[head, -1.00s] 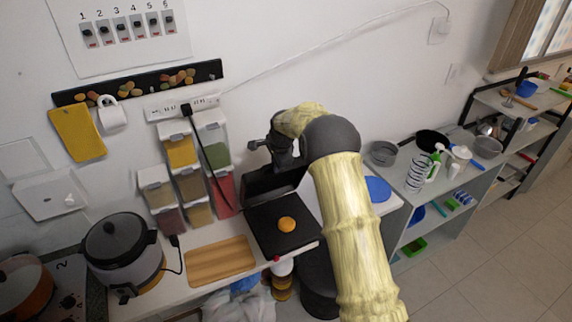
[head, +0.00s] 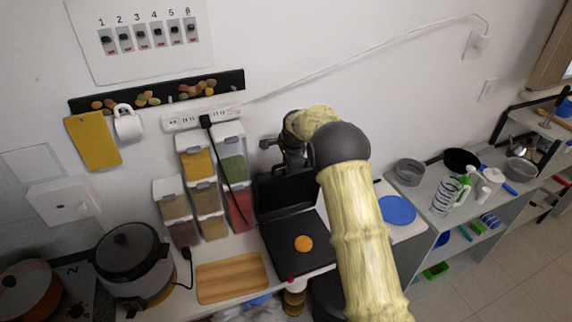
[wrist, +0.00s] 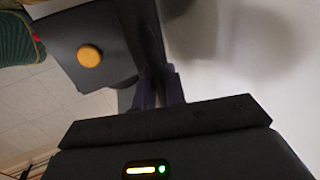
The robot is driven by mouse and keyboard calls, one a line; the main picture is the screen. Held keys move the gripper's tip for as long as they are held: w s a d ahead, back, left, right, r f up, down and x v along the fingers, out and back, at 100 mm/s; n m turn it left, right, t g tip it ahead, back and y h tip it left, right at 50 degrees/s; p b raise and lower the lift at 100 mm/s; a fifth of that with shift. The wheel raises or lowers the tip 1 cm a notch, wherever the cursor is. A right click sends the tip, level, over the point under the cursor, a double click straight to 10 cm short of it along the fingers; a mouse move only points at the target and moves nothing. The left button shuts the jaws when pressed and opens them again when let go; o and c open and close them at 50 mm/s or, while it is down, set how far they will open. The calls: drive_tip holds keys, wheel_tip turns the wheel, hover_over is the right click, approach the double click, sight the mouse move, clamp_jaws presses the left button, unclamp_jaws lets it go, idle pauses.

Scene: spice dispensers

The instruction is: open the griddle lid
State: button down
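The black griddle (head: 284,248) sits on the counter, with a round orange piece (head: 304,243) on its flat plate. Its lid (head: 286,192) stands raised at the back, near the wall. In the wrist view the griddle plate (wrist: 68,32) and the orange piece (wrist: 89,56) show at upper left. My gripper (head: 272,160) is just above the raised lid's top edge, by the wall. In the wrist view its dark fingers (wrist: 159,92) are close together beside a dark panel. I cannot tell whether they touch or hold the lid. My arm hides the griddle's right side.
Spice dispensers (head: 206,194) stand left of the griddle, with a black cord hanging in front. A wooden board (head: 232,278) and a cooker (head: 130,262) are further left. A blue disc (head: 397,210) lies to the right, before a shelf (head: 424,186) of kitchenware.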

drive_tip(key=c, duration=1.8)
unclamp_jaws()
drive_tip(key=shift+s, duration=0.1)
drive_tip(key=shift+d, duration=0.1)
drive_tip(key=b+v, duration=0.5)
drive_tip(key=v, duration=1.2)
drive_tip(key=shift+r, duration=0.2)
drive_tip(key=s+d+f+n, duration=0.3)
drive_tip(key=s+f+n, duration=0.1)
drive_tip(key=s, duration=0.7)
drive_tip(key=s+d+f+n+h, duration=0.1)
drive_tip(key=s+d+f+n, duration=0.2)
drive_tip(key=s, duration=0.8)
drive_tip(key=s+d+f+n+g+b, duration=0.1)
drive_tip(key=s+d+f+n, duration=0.3)
drive_tip(key=s+f+n, duration=0.3)
drive_tip(key=shift+s+d+f, duration=0.1)
drive_tip(key=shift+s+f, duration=0.35)
drive_tip(key=shift+s, duration=0.3)
drive_tip(key=shift+s+a+f, duration=0.1)
drive_tip(key=shift+s+f, duration=0.35)
drive_tip(key=shift+s, duration=0.25)
drive_tip(key=shift+s+d+f, duration=0.1)
drive_tip(key=shift+s+f, duration=0.3)
drive_tip(key=shift+s, duration=0.35)
